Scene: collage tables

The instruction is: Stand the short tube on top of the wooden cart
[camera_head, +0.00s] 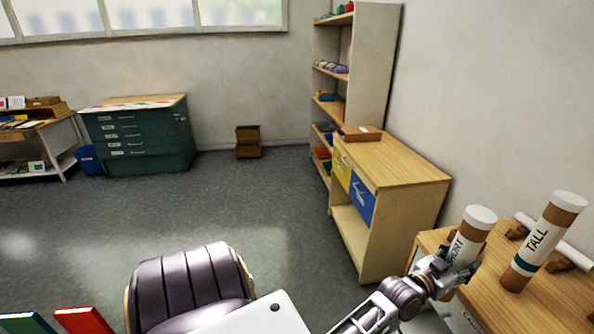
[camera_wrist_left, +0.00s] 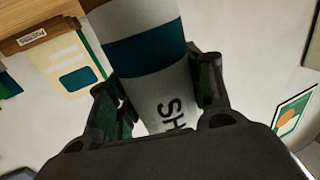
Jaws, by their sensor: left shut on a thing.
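The short tube (camera_head: 472,233) is brown and white with a white cap, and its lettering is partly covered by my left gripper (camera_head: 446,268). The gripper is shut on the tube, which leans slightly in the head view. The tube also fills the middle of the left wrist view (camera_wrist_left: 148,55), between both fingers. Its foot is hidden, so I cannot tell whether it touches anything. A wooden unit with a yellow and a blue drawer front (camera_head: 405,165), possibly the cart, stands beyond the gripper along the right wall. My right gripper is not in view.
A tall tube (camera_head: 538,246) stands on the wooden table (camera_head: 560,304) at the right, near a white roll (camera_head: 552,240) on wooden supports. A wooden box (camera_head: 360,133) sits at the drawer unit's back left; its front top is clear. Shelves (camera_head: 368,60) stand behind.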

